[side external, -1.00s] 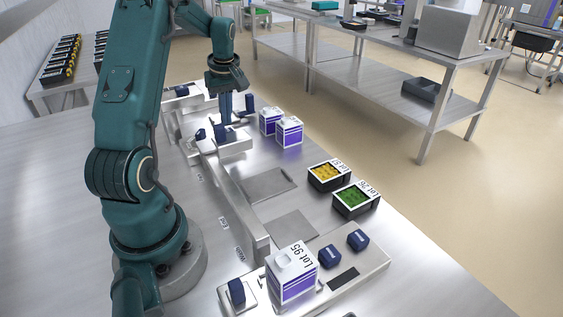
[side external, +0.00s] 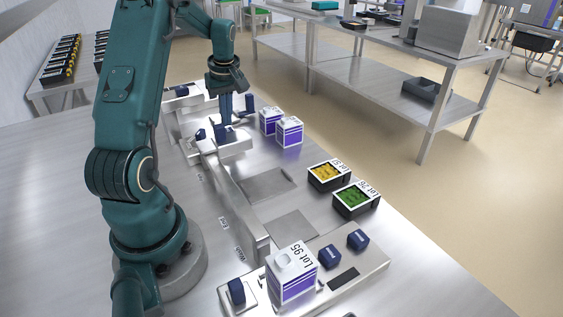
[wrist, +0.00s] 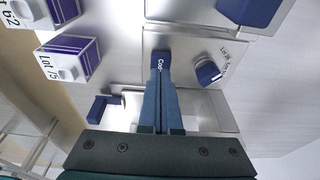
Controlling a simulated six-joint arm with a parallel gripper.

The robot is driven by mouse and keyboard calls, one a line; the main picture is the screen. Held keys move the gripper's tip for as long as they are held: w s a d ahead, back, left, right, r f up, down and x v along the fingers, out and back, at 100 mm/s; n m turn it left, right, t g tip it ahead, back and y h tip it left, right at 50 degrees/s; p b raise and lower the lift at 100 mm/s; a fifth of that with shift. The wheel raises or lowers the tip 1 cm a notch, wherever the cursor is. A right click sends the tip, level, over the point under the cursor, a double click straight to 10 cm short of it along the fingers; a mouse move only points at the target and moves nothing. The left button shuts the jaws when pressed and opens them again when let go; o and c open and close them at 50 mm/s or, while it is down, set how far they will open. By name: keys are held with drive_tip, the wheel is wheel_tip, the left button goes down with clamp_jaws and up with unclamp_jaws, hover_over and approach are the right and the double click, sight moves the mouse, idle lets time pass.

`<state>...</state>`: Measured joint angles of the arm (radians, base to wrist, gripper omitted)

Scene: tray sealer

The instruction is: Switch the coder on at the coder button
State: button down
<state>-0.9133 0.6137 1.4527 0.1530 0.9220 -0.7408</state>
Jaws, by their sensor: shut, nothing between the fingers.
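The coder button (wrist: 160,59) is a small dark-blue block with white lettering, partly covered by my fingertips in the wrist view. It sits on a raised metal housing (side external: 236,146), which shows in the side view at the far part of the machine. My gripper (wrist: 160,76) is shut and empty, pointing down over the button. In the side view my gripper (side external: 225,118) has its blue fingertips right at the button's top. I cannot tell whether they touch it or are just above.
A dark-blue knob (wrist: 207,73) sits beside the button on the same housing. White-and-purple cartons (side external: 289,131) stand to the right of it. Filled trays (side external: 356,198) and a Lot 95 carton (side external: 291,272) are nearer the camera. The deck between has free room.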

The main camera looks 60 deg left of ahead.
drive_tip(key=shift+f, duration=0.85)
drive_tip(key=shift+r, duration=1.05)
wheel_tip(320, 180, up, 12)
idle(0.4)
